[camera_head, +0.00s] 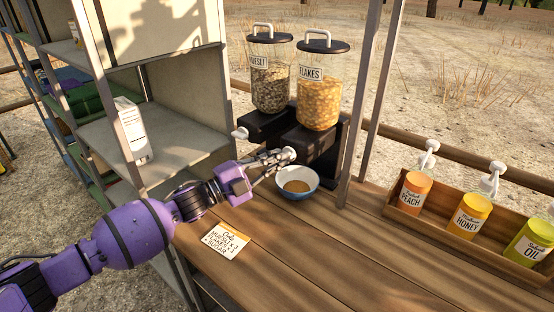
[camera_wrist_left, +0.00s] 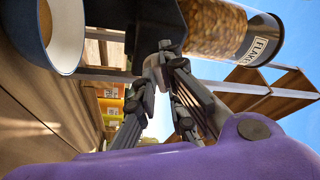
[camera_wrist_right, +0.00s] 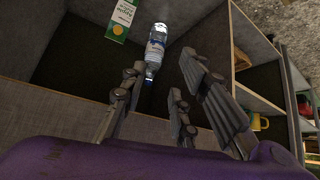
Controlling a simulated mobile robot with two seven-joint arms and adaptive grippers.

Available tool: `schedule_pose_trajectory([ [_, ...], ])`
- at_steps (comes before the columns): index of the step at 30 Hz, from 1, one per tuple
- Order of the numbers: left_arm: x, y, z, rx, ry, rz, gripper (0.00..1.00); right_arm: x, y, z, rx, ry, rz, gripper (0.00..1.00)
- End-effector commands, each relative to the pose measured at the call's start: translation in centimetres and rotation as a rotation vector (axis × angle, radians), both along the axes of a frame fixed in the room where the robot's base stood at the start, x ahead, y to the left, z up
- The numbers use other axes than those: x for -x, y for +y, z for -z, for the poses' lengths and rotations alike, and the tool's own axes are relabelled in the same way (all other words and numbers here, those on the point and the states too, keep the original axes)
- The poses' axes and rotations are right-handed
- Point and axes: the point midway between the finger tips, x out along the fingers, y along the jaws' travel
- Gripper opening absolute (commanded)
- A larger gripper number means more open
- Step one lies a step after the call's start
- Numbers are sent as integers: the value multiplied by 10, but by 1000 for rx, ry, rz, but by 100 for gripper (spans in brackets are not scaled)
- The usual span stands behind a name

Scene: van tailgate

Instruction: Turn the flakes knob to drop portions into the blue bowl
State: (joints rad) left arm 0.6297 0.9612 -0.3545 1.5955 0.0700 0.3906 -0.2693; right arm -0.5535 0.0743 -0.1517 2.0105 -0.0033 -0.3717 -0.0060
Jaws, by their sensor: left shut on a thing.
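The flakes dispenser (camera_head: 319,96) stands on a black base, its clear jar full of orange-brown flakes. It also shows sideways in the left wrist view (camera_wrist_left: 212,28). My left gripper (camera_head: 284,157) is shut on the white flakes knob (camera_wrist_left: 155,68) at the front of the base; its fingers hide part of the knob. The blue bowl (camera_head: 297,192) stands on the counter below the knob, with brown contents inside. The bowl also shows at the upper left of the left wrist view (camera_wrist_left: 30,40). My right gripper (camera_wrist_right: 165,80) is open and empty, out of the head view.
The muesli dispenser (camera_head: 269,80) stands left of the flakes, with its own white knob (camera_head: 240,133). An order card (camera_head: 227,240) lies on the wooden counter (camera_head: 330,250). A wooden crate (camera_head: 455,235) holds pump bottles at right. The right wrist view shows a bottle (camera_wrist_right: 157,45) and a carton (camera_wrist_right: 120,20).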

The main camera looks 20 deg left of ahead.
Motion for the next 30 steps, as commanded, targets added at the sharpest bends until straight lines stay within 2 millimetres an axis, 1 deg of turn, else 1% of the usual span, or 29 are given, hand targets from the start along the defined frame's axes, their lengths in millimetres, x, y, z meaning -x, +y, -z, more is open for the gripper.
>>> schedule_pose_trajectory([
  [1,0,0,-4,-42,-17,0,0,-2,0,-4,-1,-5,1,28],
  [6,-1,1,-6,-175,-65,-1,0,-5,0,-13,-2,-15,3,28],
  [15,-1,1,-6,-342,-124,-1,0,-6,-1,-22,-4,-22,7,28],
  [22,0,1,-5,-402,-144,-2,0,-2,-2,-23,-3,-16,9,28],
  [30,0,1,-4,-417,-150,0,0,-2,-1,-22,-3,-15,8,28],
])
